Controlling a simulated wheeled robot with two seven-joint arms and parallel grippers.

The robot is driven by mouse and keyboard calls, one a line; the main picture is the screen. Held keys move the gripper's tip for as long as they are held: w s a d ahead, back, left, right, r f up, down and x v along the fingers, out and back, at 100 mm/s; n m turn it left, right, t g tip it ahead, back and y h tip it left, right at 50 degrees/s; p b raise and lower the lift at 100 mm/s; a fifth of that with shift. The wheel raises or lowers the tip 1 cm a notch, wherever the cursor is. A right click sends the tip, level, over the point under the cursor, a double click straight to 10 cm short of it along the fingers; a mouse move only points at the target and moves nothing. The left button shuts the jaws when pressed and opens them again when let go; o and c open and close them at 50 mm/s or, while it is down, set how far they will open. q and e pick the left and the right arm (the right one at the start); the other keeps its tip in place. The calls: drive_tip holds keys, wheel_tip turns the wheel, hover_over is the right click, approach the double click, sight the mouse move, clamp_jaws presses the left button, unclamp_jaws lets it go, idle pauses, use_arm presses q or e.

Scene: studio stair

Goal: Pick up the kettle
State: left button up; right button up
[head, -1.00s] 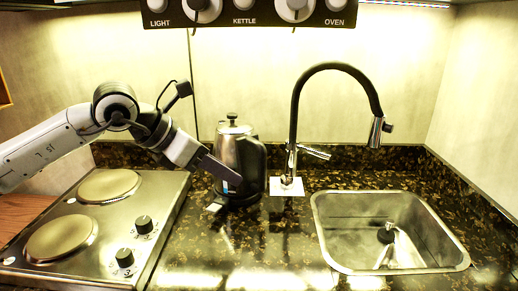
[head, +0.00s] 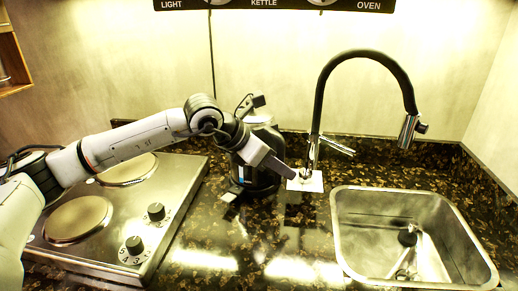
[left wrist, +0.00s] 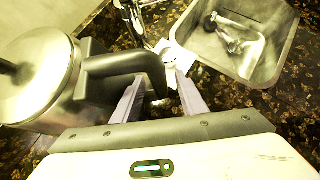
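The kettle (head: 258,183), steel with a black handle and base, stands upright on the dark counter between the stove and the sink. My left gripper (head: 286,172) is in front of it in the head view and hides much of its body. In the left wrist view the kettle's steel body (left wrist: 45,72) is at the left, and its black handle (left wrist: 122,64) reaches toward the fingers. My left gripper (left wrist: 160,80) is open there, its two fingers apart on either side of the handle's outer end. Contact cannot be told. My right gripper is not in view.
A steel stove (head: 182,188) with two round plates and knobs is at the left. A black curved tap (head: 322,95) stands close right of the kettle, behind the sink (head: 345,255). The counter in front of the kettle is clear.

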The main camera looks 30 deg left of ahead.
use_arm(q)
drive_tip(key=shift+w+d+f, duration=0.1)
drive_tip(key=shift+w+f, duration=0.15)
clamp_jaws()
idle(1.2)
drive_tip(key=shift+w+r, duration=0.1)
drive_tip(key=shift+r, duration=0.15)
